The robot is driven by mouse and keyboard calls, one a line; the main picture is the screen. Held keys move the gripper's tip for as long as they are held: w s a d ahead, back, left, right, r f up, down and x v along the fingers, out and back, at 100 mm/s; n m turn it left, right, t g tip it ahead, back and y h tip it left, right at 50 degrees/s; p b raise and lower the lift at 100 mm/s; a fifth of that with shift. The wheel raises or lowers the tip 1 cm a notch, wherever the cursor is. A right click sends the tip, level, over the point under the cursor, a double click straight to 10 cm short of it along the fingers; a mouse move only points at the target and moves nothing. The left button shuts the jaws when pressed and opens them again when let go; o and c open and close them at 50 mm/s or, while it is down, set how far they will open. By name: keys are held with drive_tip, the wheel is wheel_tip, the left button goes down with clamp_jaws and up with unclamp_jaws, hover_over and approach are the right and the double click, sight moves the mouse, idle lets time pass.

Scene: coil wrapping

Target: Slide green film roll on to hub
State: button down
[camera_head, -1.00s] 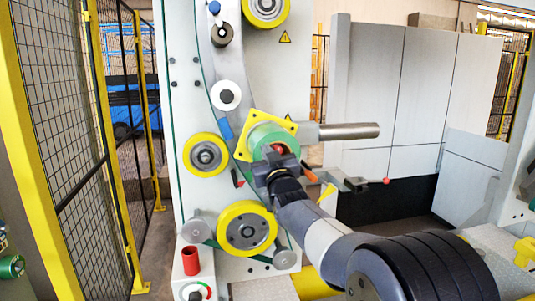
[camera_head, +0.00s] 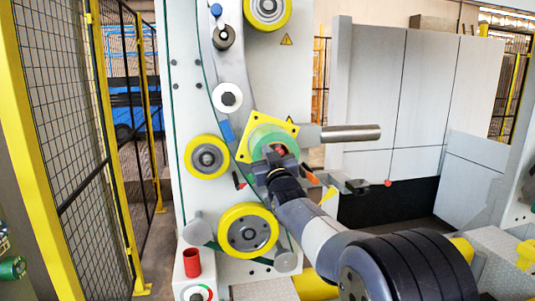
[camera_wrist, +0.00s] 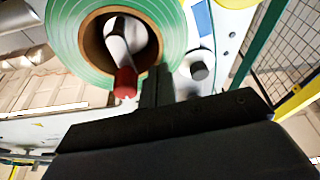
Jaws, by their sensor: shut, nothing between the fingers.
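The green film roll (camera_head: 264,134) sits at the yellow square plate (camera_head: 287,122) on the machine's upright panel. In the wrist view the roll (camera_wrist: 68,42) shows pale rings and a brown core (camera_wrist: 92,40). The silver hub (camera_wrist: 117,40) with a red tip (camera_wrist: 126,82) runs through the core, so the roll is around the hub. My gripper (camera_head: 277,158) is shut and empty in front of the roll. In the wrist view its dark fingers (camera_wrist: 157,88) overlap the roll's lower edge. I cannot tell whether they touch it, or how far along the hub the roll is.
Yellow-rimmed rollers (camera_head: 247,230) and a white roller (camera_head: 227,97) surround the roll. A metal bar (camera_head: 350,132) sticks out to its right. A red cylinder (camera_head: 193,263) stands on a box below. A mesh fence (camera_head: 75,130) is at the left; grey panels stand at the right.

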drive_tip(key=shift+w, duration=0.25)
drive_tip(key=shift+f, duration=0.1)
drive_tip(key=r+b+v, duration=0.1)
drive_tip(key=b+v, duration=0.5)
drive_tip(key=v, duration=0.7)
drive_tip(key=shift+s, duration=0.35)
drive_tip(key=f+p+x, duration=0.1)
drive_tip(key=p+x, duration=0.4)
drive_tip(key=x, duration=0.8)
drive_tip(key=shift+w+p, duration=0.25)
drive_tip(key=shift+p, duration=0.15)
